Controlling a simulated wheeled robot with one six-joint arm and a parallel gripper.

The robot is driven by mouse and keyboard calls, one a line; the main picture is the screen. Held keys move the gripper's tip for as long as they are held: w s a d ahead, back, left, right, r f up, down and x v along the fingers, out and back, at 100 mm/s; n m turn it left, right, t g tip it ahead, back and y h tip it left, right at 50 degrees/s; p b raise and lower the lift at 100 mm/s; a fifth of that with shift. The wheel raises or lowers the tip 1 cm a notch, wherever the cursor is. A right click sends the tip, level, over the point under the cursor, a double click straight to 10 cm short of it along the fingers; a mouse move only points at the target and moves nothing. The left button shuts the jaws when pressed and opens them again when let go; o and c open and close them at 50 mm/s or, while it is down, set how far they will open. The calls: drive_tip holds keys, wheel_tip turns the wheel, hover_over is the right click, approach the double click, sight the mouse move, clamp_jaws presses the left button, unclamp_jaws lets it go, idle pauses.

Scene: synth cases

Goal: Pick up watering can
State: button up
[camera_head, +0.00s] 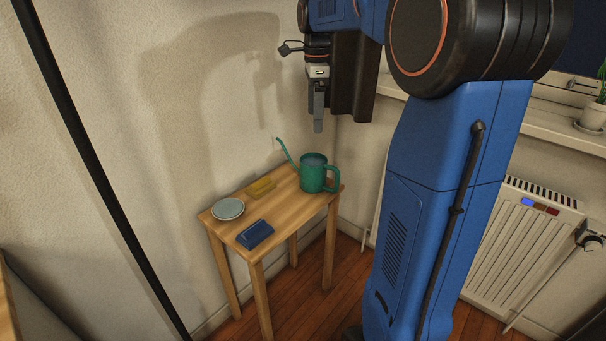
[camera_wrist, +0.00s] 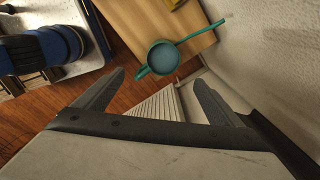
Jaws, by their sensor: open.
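A green watering can (camera_head: 313,174) stands upright at the right end of a small wooden table (camera_head: 281,208). Its thin spout points up and left, and its handle is on the right. My gripper (camera_head: 318,124) is above the can, apart from it, with the fingers pointing down. In the wrist view the watering can (camera_wrist: 162,57) shows from above, beyond the open fingers of my gripper (camera_wrist: 158,82). Its handle is toward the lower left and its spout toward the upper right. Nothing is between the fingers.
A pale plate (camera_head: 228,208), a blue block-like object (camera_head: 255,234) and a yellow block-like object (camera_head: 262,188) lie on the table, left of the can. A wall stands close behind the table. A white radiator (camera_head: 520,245) is at the right, and a potted plant (camera_head: 594,117) is on the windowsill.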

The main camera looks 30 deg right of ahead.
approach(314, 159)
drive_tip(key=f, duration=0.5)
drive_tip(key=shift+s+a+f, duration=0.25)
drive_tip(key=shift+s+a, duration=0.05)
drive_tip(key=shift+w+d+f, duration=0.1)
drive_tip(key=shift+f, duration=1.25)
drive_tip(key=shift+w+d+f, duration=0.1)
drive_tip(key=shift+f, duration=1.2)
drive_tip(key=c, duration=2.2)
drive_tip(key=shift+r, duration=0.15)
